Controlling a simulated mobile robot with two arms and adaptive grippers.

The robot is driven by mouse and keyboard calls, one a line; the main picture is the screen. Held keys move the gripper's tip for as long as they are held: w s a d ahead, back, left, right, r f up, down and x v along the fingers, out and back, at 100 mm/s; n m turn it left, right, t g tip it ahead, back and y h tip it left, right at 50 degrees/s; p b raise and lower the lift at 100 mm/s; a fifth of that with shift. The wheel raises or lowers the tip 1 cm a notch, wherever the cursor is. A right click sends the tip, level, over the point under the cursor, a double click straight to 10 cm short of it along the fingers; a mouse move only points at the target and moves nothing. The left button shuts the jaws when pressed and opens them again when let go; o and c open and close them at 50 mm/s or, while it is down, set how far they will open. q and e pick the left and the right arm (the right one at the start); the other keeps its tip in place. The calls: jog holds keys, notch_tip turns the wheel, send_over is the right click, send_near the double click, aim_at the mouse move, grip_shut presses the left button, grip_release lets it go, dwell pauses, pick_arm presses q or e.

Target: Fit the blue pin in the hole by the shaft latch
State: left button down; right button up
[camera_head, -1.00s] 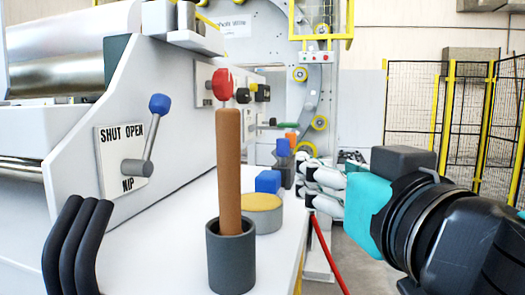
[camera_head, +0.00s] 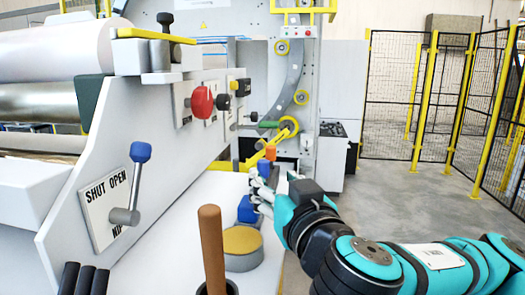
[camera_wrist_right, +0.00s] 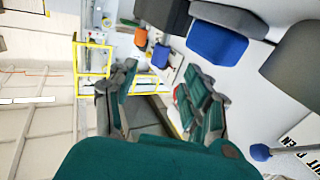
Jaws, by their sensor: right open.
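My right gripper (camera_head: 262,190) reaches in from the right, beside the blue pieces at the far end of the white table. In the right wrist view its two green-grey fingers (camera_wrist_right: 160,98) are spread, with nothing seen between them. A blue block (camera_head: 248,209) stands behind the yellow-topped round tub; a large blue block also shows in the wrist view (camera_wrist_right: 216,43). A smaller blue piece (camera_head: 265,167) is just below an orange piece (camera_head: 270,152). I cannot tell which is the pin. The hole and shaft latch are not clear. My left gripper is not in view.
A yellow-topped grey tub (camera_head: 243,244) and an upright brown rod (camera_head: 211,248) stand on the table. The machine panel at left carries a red knob (camera_head: 202,101) and a blue-tipped lever (camera_head: 140,152). A yellow-framed fence (camera_head: 450,100) stands at right, with open floor before it.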

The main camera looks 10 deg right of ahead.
aim_at(265, 167)
jog(key=shift+w+r, duration=0.1)
jog(key=shift+w, duration=1.3)
jog(key=w+p, duration=0.3)
jog(key=w, duration=0.1)
jog(key=shift+a+r+p, duration=0.15)
jog(key=shift+a+p, duration=0.05)
jog(key=shift+p, duration=0.2)
jog(key=shift+w+f, duration=0.2)
jog(key=shift+w, duration=0.25)
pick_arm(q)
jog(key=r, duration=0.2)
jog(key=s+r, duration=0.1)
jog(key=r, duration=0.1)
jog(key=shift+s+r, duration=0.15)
pick_arm(e)
grip_shut()
